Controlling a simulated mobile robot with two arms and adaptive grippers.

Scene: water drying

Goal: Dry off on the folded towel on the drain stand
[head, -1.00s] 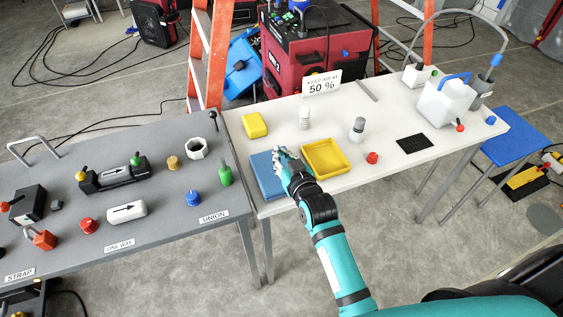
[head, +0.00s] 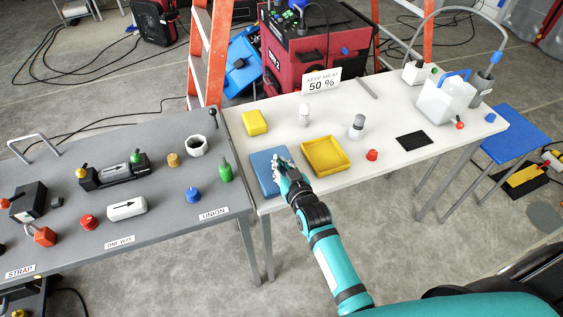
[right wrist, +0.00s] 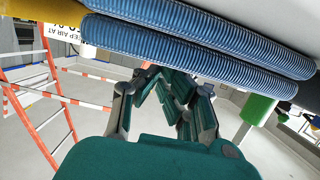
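The folded blue towel (head: 263,178) lies flat at the left end of the white table (head: 385,165). I cannot tell a separate drain stand apart from this table. My right gripper (head: 281,163) is at the towel's right side, over its edge in the head view. In the right wrist view the towel's ribbed blue folds (right wrist: 215,45) run across the top, close to the fingers (right wrist: 170,88). Contact is not clear. Nothing shows held, but the finger opening is hard to judge. My left gripper is out of view.
A yellow tray (head: 326,170) stands just right of my right gripper, with a red knob (head: 372,155) beyond it. A yellow block (head: 255,122) and a white bottle (head: 304,115) stand behind. The grey table (head: 150,235) with fittings adjoins on the left.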

